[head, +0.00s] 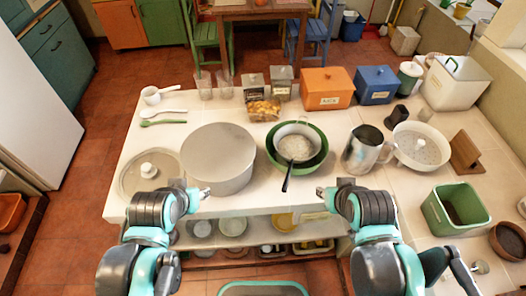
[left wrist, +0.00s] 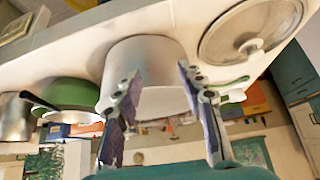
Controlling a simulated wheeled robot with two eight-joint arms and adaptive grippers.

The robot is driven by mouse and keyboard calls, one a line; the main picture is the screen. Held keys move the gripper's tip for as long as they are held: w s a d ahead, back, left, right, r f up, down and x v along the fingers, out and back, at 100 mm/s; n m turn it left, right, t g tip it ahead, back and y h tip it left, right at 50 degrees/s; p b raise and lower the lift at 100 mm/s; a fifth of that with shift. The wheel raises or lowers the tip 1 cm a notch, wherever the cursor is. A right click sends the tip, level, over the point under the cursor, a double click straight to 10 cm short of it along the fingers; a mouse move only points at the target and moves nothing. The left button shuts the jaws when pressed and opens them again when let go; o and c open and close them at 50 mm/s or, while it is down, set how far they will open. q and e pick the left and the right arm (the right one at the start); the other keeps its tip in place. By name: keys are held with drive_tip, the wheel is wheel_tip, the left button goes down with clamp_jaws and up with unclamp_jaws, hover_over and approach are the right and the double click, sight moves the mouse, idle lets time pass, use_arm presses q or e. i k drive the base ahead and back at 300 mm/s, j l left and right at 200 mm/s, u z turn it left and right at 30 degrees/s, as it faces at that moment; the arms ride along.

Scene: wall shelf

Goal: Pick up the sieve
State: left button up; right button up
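The sieve (head: 296,146) has a round pale mesh bowl and a dark handle that points toward me. It rests in the green bowl (head: 271,156) on the counter, its handle over the near rim. In the left wrist view the green bowl (left wrist: 68,92) is at the left, with a dark handle beside it. My left gripper (head: 205,192) is near the counter's front edge, in front of the large grey pot and left of the sieve. The left wrist view shows its fingers (left wrist: 157,72) apart and empty. My right gripper (head: 321,192) is right of the handle, apart from it; its opening is unclear.
The large grey pot (head: 218,158) stands left of the green bowl, with a glass lid (head: 130,177) farther left. A metal pitcher (head: 362,150) and a white colander (head: 421,140) stand at the right. Jars and an orange box (head: 326,88) line the back. A shelf (head: 205,243) lies below.

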sight(297, 143)
drive_tip(key=k+j+z, duration=0.15)
drive_tip(key=j, duration=0.25)
drive_tip(key=k+j+z, duration=0.2)
drive_tip(key=j, duration=0.2)
drive_tip(key=k+j+z, duration=0.15)
drive_tip(key=j, duration=0.2)
